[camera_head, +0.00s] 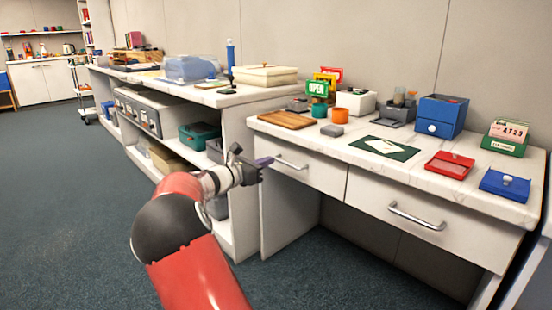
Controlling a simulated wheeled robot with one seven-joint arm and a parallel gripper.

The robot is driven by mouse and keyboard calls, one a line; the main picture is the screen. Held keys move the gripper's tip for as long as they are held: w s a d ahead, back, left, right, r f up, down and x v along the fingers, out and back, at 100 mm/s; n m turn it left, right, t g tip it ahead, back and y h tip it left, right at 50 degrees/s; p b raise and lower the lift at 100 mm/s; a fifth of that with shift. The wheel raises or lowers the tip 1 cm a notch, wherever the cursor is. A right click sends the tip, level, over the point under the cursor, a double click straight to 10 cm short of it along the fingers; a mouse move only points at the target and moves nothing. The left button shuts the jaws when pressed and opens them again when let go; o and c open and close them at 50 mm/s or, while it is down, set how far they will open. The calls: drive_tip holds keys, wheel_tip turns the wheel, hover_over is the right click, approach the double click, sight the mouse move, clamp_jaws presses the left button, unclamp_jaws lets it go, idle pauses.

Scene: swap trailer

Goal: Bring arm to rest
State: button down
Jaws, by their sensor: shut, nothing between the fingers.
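My red arm (190,255) reaches up from the bottom of the head view, with a black joint and a pale wrist. My gripper (268,162) is shut and empty, in front of the left drawer of the white desk (300,210). It appears near that drawer's handle (291,162); I cannot tell whether they touch. Both desk drawers look closed.
The desk top holds a wooden board (286,120), a green mat (384,148), a red tray (449,165), a blue box (505,185) and a blue drawer box (441,116). A shelf unit (236,140) stands left. The carpet (60,190) is clear at left.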

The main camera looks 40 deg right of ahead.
drive_tip(key=shift+a, duration=0.35)
drive_tip(key=s+a+f+m+y+p, duration=0.1)
drive_tip(key=s+a+m+y, duration=0.25)
drive_tip(key=s, duration=0.25)
drive_tip(key=s+a+f+m+y+p, duration=0.1)
drive_tip(key=s+a+m+y, duration=0.3)
drive_tip(key=s, duration=0.3)
drive_tip(key=s+a+m+t+y+p, duration=0.1)
drive_tip(key=s+a+m+y, duration=0.4)
drive_tip(key=s+a, duration=0.5)
drive_tip(key=s+a+m+t+y+p, duration=0.1)
drive_tip(key=s+a+m+t+y, duration=0.2)
drive_tip(key=s+a, duration=0.7)
drive_tip(key=a+m+y, duration=0.2)
drive_tip(key=a+m, duration=0.1)
drive_tip(key=a, duration=0.3)
drive_tip(key=shift+f, duration=0.4)
drive_tip(key=shift+s+y, duration=0.1)
drive_tip(key=shift+y, duration=0.15)
